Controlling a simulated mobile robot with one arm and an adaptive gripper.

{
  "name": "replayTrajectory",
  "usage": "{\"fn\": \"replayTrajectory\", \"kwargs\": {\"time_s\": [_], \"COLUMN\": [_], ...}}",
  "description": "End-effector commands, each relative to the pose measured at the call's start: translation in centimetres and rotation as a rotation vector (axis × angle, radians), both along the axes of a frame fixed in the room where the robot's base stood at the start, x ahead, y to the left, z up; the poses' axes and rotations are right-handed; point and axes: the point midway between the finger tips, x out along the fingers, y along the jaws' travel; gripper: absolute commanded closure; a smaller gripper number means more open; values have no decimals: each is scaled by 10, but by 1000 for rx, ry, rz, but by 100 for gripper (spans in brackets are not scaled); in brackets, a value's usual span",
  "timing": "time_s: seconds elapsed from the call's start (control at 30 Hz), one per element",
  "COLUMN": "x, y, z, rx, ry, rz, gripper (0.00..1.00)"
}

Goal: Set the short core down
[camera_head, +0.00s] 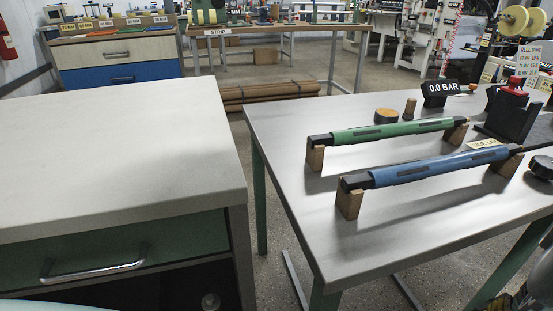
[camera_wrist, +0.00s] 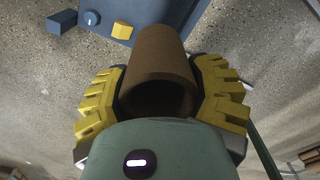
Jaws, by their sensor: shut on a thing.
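The short core (camera_wrist: 160,52) is a brown cardboard tube in the wrist view, with its hollow end facing the camera. My gripper (camera_wrist: 162,92) has yellow ribbed fingers, one on each side of the core, and is shut on it. The core is above a speckled grey floor. The core's far end and anything directly under it are hard to tell. Neither my gripper nor the held core is clear in the head view.
The right table (camera_head: 290,215) carries a green shaft (camera_head: 385,131) and a blue shaft (camera_head: 440,165) on wooden blocks, beside a "0.0 BAR" display (camera_head: 443,88). The left worktop (camera_head: 110,150) is bare. Brown tubes (camera_head: 270,92) lie on the floor behind. A blue box (camera_wrist: 165,12) shows below the core.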

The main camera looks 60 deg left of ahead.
Motion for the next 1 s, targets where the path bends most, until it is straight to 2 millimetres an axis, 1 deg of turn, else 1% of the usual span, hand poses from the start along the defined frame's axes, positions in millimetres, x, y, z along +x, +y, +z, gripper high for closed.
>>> {"fn": "replayTrajectory", "kwargs": {"time_s": [0.57, 1.0], "x": [0, 9], "y": [-2, -4], "z": [17, 37], "rx": [0, 0], "ry": [4, 0], "rz": [-3, -9], "gripper": [77, 77]}}
